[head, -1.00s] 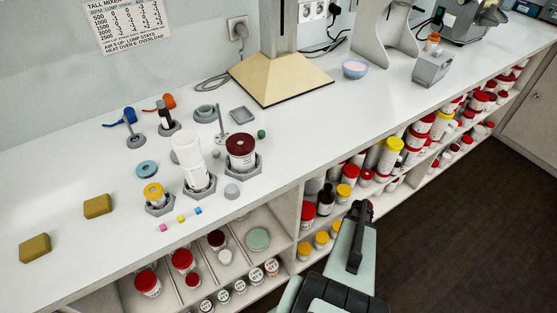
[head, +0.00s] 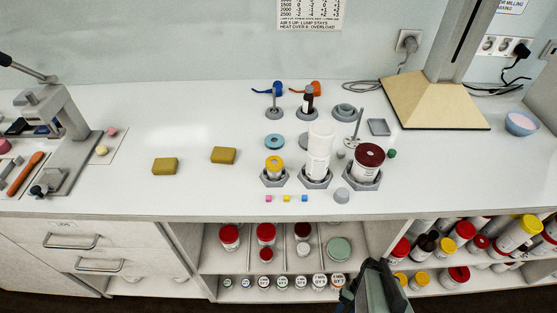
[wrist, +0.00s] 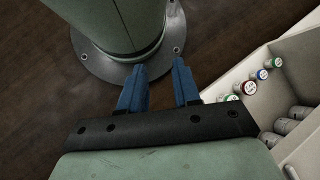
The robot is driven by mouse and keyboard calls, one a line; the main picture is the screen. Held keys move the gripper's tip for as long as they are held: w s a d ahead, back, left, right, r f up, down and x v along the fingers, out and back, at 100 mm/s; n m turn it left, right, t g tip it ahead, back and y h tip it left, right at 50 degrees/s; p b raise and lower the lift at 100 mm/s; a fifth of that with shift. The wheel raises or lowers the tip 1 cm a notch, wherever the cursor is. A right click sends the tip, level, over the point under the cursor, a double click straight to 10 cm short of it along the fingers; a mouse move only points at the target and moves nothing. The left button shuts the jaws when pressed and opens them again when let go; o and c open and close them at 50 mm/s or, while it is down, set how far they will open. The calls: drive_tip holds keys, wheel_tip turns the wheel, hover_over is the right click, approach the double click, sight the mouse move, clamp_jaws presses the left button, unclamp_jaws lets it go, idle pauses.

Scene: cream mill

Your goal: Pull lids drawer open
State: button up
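A bank of pale drawers stands under the counter at the lower left of the head view. The upper drawer has a grey bar handle (head: 72,242) and a small label (head: 62,224) that is too small to read. A lower drawer has a similar handle (head: 100,266). Both look shut; I cannot tell which is the lids drawer. In the wrist view my gripper (wrist: 158,70) has its two blue fingers apart, with nothing between them. It is over the dark floor, away from the drawers. In the head view, my arm is at the bottom, right of the drawers.
Open shelves right of the drawers hold red-lidded jars (head: 229,236) and small pots (head: 319,281). Yellow sponges (head: 165,166) and jars in holders stand on the counter (head: 120,195). A grey clamp device (head: 65,135) is at the left. The wrist view shows a shelf edge at right.

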drive_tip(key=w+a+r+n+t+h, duration=0.1)
drive_tip(key=a+n+h, duration=0.3)
drive_tip(key=a, duration=0.8)
drive_tip(key=w+a+r+n+t+h, duration=0.15)
drive_tip(key=a+n, duration=0.45)
drive_tip(key=a, duration=0.7)
drive_tip(key=w+a+r+n+t+h, duration=0.1)
drive_tip(key=a+r+n+t+h, duration=0.15)
drive_tip(key=a+n, duration=0.65)
drive_tip(key=s+a+r+n+t+y, duration=0.15)
drive_tip(key=s+a+r, duration=0.25)
drive_tip(key=a, duration=0.8)
drive_tip(key=s+a+r+n+t, duration=0.2)
drive_tip(key=s+a+r, duration=0.2)
drive_tip(key=a, duration=0.8)
drive_tip(key=s+a+r+n+t+y, duration=0.15)
drive_tip(key=s+a+r, duration=0.3)
drive_tip(key=a, duration=0.75)
drive_tip(key=m+t, duration=0.1)
drive_tip(key=t, duration=1)
approach(65, 246)
drive_tip(key=x, duration=1)
drive_tip(key=shift+f, duration=0.3)
